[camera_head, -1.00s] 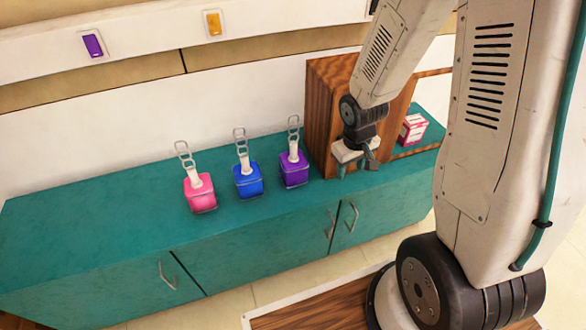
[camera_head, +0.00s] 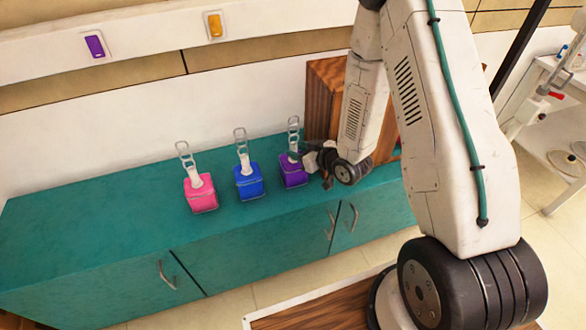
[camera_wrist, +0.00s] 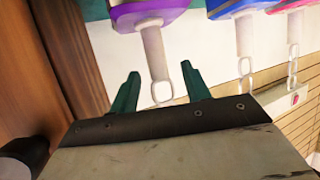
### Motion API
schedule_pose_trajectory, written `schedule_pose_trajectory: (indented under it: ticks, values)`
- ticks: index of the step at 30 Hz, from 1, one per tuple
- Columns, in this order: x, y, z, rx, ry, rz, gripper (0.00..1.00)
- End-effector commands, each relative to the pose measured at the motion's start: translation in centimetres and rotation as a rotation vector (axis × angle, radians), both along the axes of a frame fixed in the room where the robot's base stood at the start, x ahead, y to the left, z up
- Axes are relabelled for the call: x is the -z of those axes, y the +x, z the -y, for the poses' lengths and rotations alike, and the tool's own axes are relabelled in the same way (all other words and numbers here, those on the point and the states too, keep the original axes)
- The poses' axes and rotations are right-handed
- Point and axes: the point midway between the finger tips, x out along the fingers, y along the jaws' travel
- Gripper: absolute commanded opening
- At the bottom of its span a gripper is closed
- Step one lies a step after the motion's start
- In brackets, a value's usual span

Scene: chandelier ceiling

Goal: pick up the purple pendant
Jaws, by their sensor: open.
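The purple pendant (camera_head: 293,176) stands on the teal counter (camera_head: 110,225), at the right end of a row of three. It has a purple block, a white stem and a grey chain on top. My gripper (camera_head: 297,155) is at its upper right side, close to the stem. In the wrist view the purple block (camera_wrist: 150,12) is at the top edge. Its white stem and ring lie between the two teal fingers of my open gripper (camera_wrist: 160,72). A gap shows on both sides of the stem.
A blue pendant (camera_head: 249,182) and a pink pendant (camera_head: 200,194) stand to the left on the counter. A wooden box (camera_head: 325,95) stands behind and right of my gripper; its wood side (camera_wrist: 70,50) is at left in the wrist view. The counter's left part is clear.

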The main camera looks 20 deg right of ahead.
Motion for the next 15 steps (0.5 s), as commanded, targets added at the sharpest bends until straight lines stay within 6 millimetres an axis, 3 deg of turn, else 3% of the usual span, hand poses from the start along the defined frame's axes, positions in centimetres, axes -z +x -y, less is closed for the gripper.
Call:
schedule_pose_trajectory:
  ticks: [9, 15]
  values:
    - [1.9, 3.8, -1.3, 0.000, 0.000, -0.001, 0.47]
    - [2.3, 4.9, -1.7, 0.004, 0.000, -0.002, 0.47]
